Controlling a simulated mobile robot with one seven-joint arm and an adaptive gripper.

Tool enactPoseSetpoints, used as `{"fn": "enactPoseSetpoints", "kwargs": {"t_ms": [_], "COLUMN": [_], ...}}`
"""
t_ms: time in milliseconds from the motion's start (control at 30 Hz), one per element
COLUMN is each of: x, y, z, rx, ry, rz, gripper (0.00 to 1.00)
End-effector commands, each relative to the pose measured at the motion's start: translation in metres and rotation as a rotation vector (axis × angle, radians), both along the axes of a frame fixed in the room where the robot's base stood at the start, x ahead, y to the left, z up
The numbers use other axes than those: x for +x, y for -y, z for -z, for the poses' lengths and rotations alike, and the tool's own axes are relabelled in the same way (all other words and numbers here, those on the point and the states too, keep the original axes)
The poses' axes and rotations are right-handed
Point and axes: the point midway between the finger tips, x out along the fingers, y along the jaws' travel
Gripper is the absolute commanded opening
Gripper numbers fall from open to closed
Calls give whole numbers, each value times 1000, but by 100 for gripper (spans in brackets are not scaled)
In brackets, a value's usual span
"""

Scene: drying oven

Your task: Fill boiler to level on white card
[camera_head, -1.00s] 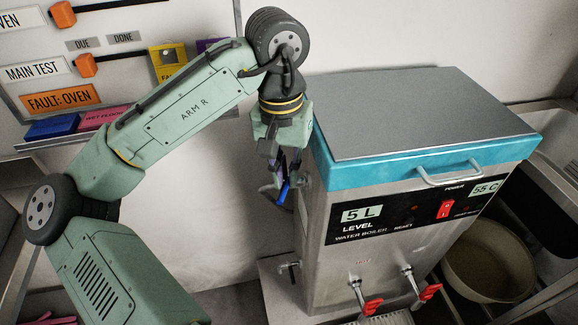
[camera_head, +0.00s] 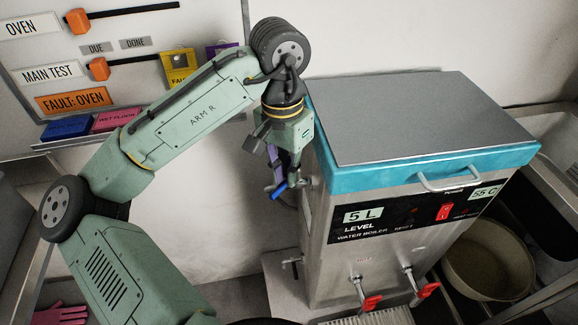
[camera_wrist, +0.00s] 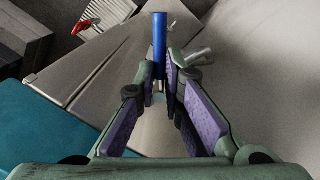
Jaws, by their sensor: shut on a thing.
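The boiler (camera_head: 375,235) is a steel box with a teal-edged grey lid (camera_head: 420,120). Its front carries a pale card reading "5 L" (camera_head: 363,215) above the word LEVEL. A blue lever handle (camera_head: 279,191) sticks out at the boiler's left side, and shows in the wrist view (camera_wrist: 159,45) too. My gripper (camera_head: 283,180) is shut on this blue handle, with its purple-padded fingers on either side in the wrist view (camera_wrist: 161,78). The handle slants in the head view. The lever's joint is partly hidden, and the water inside cannot be seen.
Two red-handled taps (camera_head: 371,303) (camera_head: 428,290) project from the boiler's front. A red switch (camera_head: 445,211) and a "55 C" card (camera_head: 485,193) are on its panel. A round pot (camera_head: 487,262) stands to the right. A labelled board (camera_head: 110,60) is on the wall behind my arm.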

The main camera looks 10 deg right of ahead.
Motion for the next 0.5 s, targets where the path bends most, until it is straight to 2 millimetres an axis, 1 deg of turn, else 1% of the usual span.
{"fn": "enactPoseSetpoints", "kwargs": {"t_ms": [33, 200, 500], "x": [2, 3, 3], "y": [-1, -2, -2], "z": [-3, -2, -1], "rx": [-2, -2, -2], "ry": [3, 4, 5], "rz": [24, 80, 89], "gripper": [0, 0, 0]}}
